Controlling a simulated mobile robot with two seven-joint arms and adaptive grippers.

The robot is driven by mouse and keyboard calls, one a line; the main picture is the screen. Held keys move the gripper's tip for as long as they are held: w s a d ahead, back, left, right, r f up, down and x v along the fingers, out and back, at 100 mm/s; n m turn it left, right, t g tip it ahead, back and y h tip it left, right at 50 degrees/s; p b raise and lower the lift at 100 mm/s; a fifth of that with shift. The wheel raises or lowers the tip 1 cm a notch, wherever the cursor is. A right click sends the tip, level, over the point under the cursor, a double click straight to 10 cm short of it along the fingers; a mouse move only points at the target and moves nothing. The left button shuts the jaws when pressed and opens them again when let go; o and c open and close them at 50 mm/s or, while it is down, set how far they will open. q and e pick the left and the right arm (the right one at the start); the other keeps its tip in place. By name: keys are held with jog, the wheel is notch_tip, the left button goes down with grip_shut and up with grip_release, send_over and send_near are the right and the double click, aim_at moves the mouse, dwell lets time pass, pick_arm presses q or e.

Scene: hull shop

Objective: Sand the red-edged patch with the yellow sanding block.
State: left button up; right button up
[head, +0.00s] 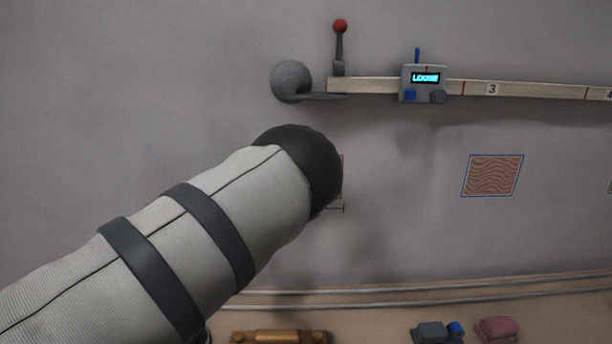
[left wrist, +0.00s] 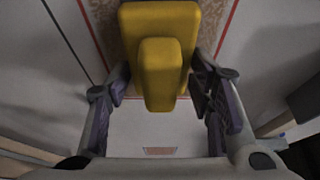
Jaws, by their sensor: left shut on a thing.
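In the left wrist view my left gripper (left wrist: 160,82) is shut on the yellow sanding block (left wrist: 158,22), holding it by its raised grip. Behind the block lies the red-edged patch (left wrist: 104,22), a brownish area between red lines. The block covers much of it; I cannot tell whether they touch. In the head view my left arm hides the gripper, the block and nearly all of the patch. Only a bit of the patch's red edge (head: 342,165) shows past the arm's dark end. My right gripper is in neither view.
A blue-edged patch (head: 492,175) with wavy lines is right on the grey wall. Above runs a numbered rail (head: 530,90) with a lit display box (head: 424,83) and a red-knobbed lever (head: 340,45). Below, a ledge holds a brass-coloured thing (head: 278,336) and folded pink cloth (head: 497,329).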

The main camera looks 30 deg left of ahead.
pick_arm(q)
notch_tip(320, 180, down, 7)
jog(key=b, duration=0.2)
jog(key=o, duration=0.5)
jog(key=shift+r, duration=0.15)
jog(key=c, duration=0.5)
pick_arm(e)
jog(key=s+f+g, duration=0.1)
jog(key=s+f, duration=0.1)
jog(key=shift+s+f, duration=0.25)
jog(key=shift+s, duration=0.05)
pick_arm(q)
jog(key=shift+s+r, duration=0.1)
jog(key=shift+r, duration=0.05)
jog(key=shift+s+d+p, duration=0.3)
jog(key=shift+s+d, duration=0.05)
jog(key=shift+s, duration=0.1)
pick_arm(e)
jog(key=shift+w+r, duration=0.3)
pick_arm(q)
jog(key=shift+d, duration=0.1)
